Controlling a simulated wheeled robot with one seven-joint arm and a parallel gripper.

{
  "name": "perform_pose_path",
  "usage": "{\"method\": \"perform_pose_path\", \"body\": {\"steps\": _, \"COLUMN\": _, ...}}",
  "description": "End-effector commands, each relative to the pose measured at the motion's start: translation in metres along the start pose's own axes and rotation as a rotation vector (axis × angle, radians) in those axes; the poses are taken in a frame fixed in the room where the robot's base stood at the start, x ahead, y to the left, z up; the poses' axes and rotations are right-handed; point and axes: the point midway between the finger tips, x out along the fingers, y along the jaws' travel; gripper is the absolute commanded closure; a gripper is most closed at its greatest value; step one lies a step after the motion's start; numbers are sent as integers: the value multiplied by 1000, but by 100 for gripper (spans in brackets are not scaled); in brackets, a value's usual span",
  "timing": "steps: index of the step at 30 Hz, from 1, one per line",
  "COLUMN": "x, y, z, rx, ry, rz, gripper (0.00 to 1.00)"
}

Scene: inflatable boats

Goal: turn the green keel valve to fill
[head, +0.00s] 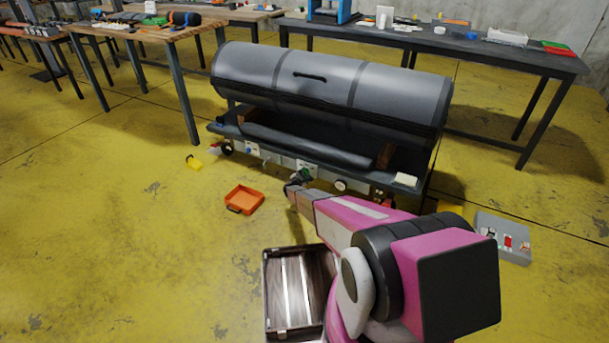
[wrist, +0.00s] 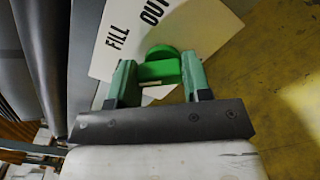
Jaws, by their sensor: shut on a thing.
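The green keel valve (wrist: 160,66) sits on a white plate (wrist: 190,24) marked FILL and OUT. In the wrist view my gripper (wrist: 161,84) is shut on the valve's green handle, one finger on each side. FILL is printed to the left and OUT to the right above the handle. In the head view my gripper (head: 297,188) reaches the front edge of the stand under the grey inflatable boat (head: 335,85). The valve (head: 304,174) is small there and partly covered by my gripper, so its exact angle is hard to tell.
A dark case (head: 292,290) lies in front, and a grey box (head: 503,238) stands at right. Workbenches (head: 430,41) stand behind the boat. The left floor is mostly clear.

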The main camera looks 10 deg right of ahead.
Motion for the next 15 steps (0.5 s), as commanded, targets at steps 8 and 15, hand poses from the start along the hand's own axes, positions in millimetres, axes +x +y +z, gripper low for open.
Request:
{"method": "perform_pose_path", "body": {"steps": 8, "x": 0, "y": 1, "z": 1, "rx": 236, "ry": 0, "rz": 3, "gripper": 79}}
{"method": "perform_pose_path", "body": {"steps": 15, "x": 0, "y": 0, "z": 1, "rx": 443, "ry": 0, "rz": 4, "gripper": 79}}
